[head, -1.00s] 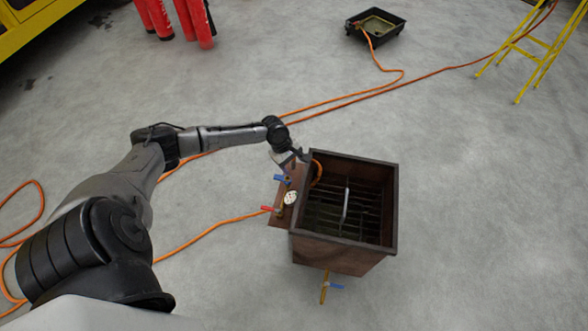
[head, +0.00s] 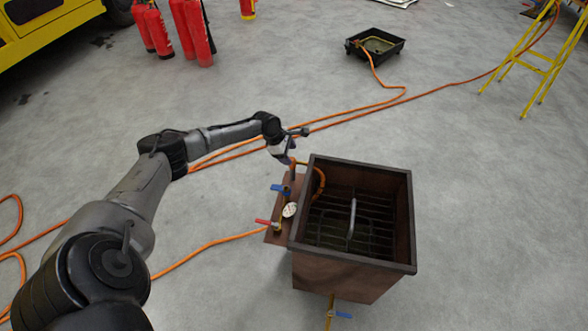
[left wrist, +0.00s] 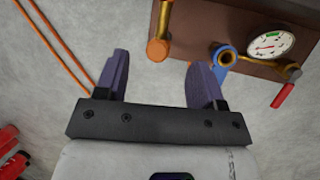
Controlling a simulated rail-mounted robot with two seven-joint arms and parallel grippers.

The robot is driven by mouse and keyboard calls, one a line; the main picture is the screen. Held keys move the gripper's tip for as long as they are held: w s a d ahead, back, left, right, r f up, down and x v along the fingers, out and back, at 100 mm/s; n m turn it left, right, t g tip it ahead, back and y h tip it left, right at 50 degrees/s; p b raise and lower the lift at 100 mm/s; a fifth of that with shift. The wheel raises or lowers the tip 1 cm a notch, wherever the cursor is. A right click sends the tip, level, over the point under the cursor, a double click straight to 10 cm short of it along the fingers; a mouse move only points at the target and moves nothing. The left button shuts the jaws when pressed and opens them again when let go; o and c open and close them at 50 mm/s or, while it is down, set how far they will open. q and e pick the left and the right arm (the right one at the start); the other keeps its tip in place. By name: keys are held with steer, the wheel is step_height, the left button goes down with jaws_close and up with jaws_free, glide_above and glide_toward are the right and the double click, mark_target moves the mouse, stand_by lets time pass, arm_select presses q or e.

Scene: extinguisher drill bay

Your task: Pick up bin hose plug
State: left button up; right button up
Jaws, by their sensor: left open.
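The dark brown metal bin (head: 354,258) stands on the floor, with a grate inside and a valve panel (head: 279,229) on its left side. An orange-brown capped end (left wrist: 157,51) stands at the panel's edge in the left wrist view; it looks like the hose plug, though I cannot be sure. An orange hose loop (head: 320,180) hangs over the bin's rim near it. My left gripper (head: 290,160) is at the bin's far left corner. In the left wrist view its open fingers (left wrist: 157,68) flank the capped end, with nothing gripped; contact is unclear. My right gripper is out of view.
A gauge (head: 290,209), a blue-handled valve (head: 281,188) and a red-handled valve (head: 264,222) crowd the panel. Orange hoses (head: 215,242) cross the floor. Red extinguishers (head: 192,35), a black tray (head: 376,44) and a yellow stand (head: 525,70) are farther off.

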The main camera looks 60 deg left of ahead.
mark_target(293, 160)
arm_select(q)
steer(key=shift+w+f, duration=0.3)
steer(key=shift+f, duration=0.35)
steer(key=b+x, duration=0.3)
steer(key=b, duration=0.1)
steer(key=shift+d+f, duration=0.15)
steer(key=shift+d, duration=0.05)
steer(key=shift+b+x, duration=0.85)
steer(key=shift+x, duration=0.1)
steer(key=shift+w+d, duration=0.1)
steer(key=c, duration=1)
